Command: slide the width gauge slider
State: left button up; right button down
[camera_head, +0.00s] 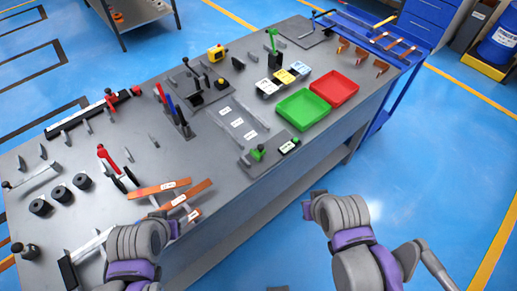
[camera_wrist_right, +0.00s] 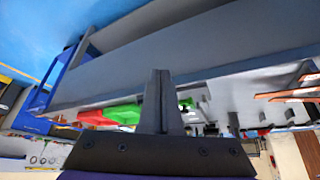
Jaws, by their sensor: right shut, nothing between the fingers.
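A green block (camera_head: 258,153) sits on a dark plate near the table's front edge in the head view, with a small dark unit with a light display (camera_head: 289,146) beside it. This looks like the width gauge and its slider, but I cannot be sure. My right gripper (camera_head: 308,208) is off the table's front edge, apart from the gauge. In the right wrist view its fingers (camera_wrist_right: 160,78) are together and empty. My left gripper (camera_head: 174,229) is at the front left, close to the copper bars; its fingers are too small to read.
Copper bars (camera_head: 160,188) lie at the table's front left. Green (camera_head: 303,109) and red (camera_head: 334,88) trays stand right of centre. A long dark rail with red parts (camera_head: 88,114) lies at the back left.

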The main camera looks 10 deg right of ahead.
jog(key=c, duration=1.4)
grip_release()
jog(key=o, duration=0.7)
jog(key=shift+g, duration=0.5)
jog(key=w+r, duration=0.2)
jog(key=w+a+r, duration=0.1)
jog(key=w, duration=0.1)
jog(key=shift+w+a+r, duration=0.1)
jog(key=shift+w+r, duration=0.2)
jog(key=shift+r, duration=0.1)
jog(key=shift+o, duration=0.2)
notch_tip(320, 180, up, 3)
jog(key=m+g, duration=0.3)
jog(key=g, duration=0.2)
send_over(261, 146)
notch_tip(261, 146, down, 10)
jog(key=shift+a+f, duration=0.1)
jog(key=shift+f, duration=0.05)
grip_shut()
